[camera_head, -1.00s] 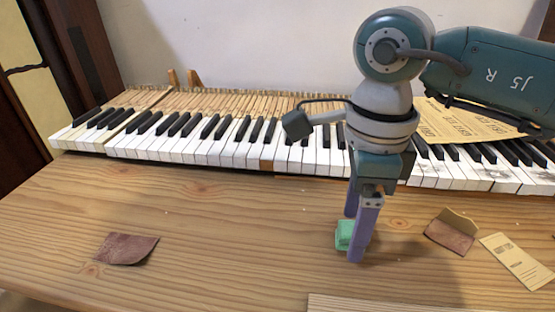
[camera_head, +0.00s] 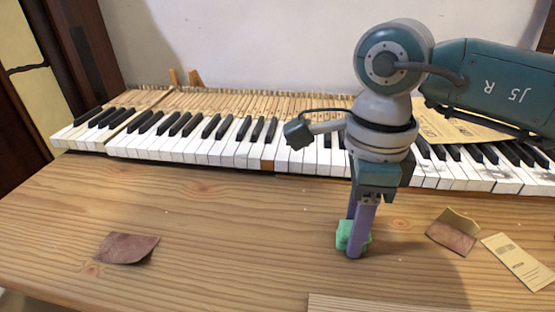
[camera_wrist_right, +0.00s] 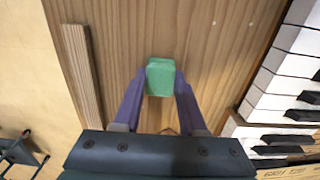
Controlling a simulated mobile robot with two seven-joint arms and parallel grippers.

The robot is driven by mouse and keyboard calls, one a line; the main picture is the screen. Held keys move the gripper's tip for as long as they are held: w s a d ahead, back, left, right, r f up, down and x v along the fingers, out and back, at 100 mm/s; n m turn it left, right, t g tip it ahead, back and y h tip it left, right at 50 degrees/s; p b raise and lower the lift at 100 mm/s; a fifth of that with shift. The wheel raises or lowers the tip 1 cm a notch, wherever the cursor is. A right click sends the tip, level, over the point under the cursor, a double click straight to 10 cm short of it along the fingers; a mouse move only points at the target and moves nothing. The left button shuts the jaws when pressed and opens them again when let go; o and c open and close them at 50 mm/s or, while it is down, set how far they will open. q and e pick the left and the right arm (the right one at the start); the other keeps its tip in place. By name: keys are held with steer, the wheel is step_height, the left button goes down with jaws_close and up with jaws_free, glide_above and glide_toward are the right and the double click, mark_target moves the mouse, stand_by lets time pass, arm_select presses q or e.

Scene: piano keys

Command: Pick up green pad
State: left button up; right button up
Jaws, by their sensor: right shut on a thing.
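The green pad (camera_head: 345,236) is a small light-green block at the wooden table's middle right in the head view. My right gripper (camera_head: 357,242) points down over it and is shut on it. One purple finger hides part of the pad. In the right wrist view the pad (camera_wrist_right: 160,78) sits between the tips of the two purple fingers (camera_wrist_right: 160,90). I cannot tell whether the pad still touches the table. My left gripper is not in view.
A row of piano keys (camera_head: 200,148) runs along the back of the table (camera_head: 230,230). A brown leather piece (camera_head: 126,248) lies at left. A folded brown piece (camera_head: 452,232) and a paper tag (camera_head: 518,260) lie at right. A wooden board (camera_head: 380,304) is at the front edge.

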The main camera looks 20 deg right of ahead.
steer(key=shift+r, duration=0.15)
jaws_close()
steer(key=shift+r, duration=0.3)
step_height(320, 180, up, 19)
steer(key=p, duration=0.3)
